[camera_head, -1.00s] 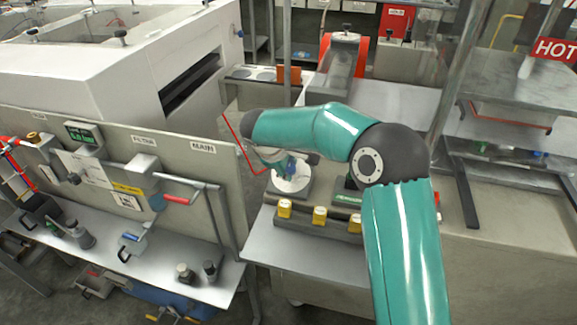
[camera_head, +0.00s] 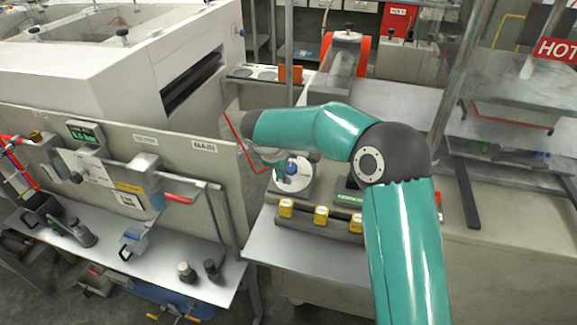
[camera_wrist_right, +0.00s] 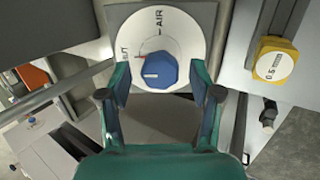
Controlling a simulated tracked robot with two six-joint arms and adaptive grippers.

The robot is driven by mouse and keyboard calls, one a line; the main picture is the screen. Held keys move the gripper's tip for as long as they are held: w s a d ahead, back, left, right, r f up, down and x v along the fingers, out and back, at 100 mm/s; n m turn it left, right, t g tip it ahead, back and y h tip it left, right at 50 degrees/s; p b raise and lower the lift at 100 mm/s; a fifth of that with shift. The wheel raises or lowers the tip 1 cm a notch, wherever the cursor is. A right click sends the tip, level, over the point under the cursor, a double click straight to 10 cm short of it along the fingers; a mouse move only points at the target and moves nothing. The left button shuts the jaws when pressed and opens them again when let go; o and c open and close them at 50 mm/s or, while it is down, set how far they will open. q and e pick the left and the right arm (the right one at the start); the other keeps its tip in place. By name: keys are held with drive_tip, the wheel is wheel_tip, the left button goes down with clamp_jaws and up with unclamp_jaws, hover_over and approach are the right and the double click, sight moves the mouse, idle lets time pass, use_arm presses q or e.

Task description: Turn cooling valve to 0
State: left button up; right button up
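A blue faceted knob (camera_wrist_right: 160,70) sits on a round white dial (camera_wrist_right: 182,30) in the right wrist view. The dial carries the word AIR, a second partly hidden label and a thin red mark. My right gripper (camera_wrist_right: 160,82) is open, with one green finger on each side of the knob and a visible gap to both. In the head view the blue knob (camera_head: 292,168) and white dial (camera_head: 301,181) show just right of my right gripper (camera_head: 277,163), which partly covers the dial. My left gripper is not in view.
Yellow-topped blocks (camera_head: 321,216) stand in a row in front of the dial; one (camera_wrist_right: 276,62) reads 0.5 mm at the right of the wrist view. A panel with valves and labels (camera_head: 150,165) stands at left.

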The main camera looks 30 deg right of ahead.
drive_tip(key=v, duration=1.2)
drive_tip(key=shift+w+f, duration=0.1)
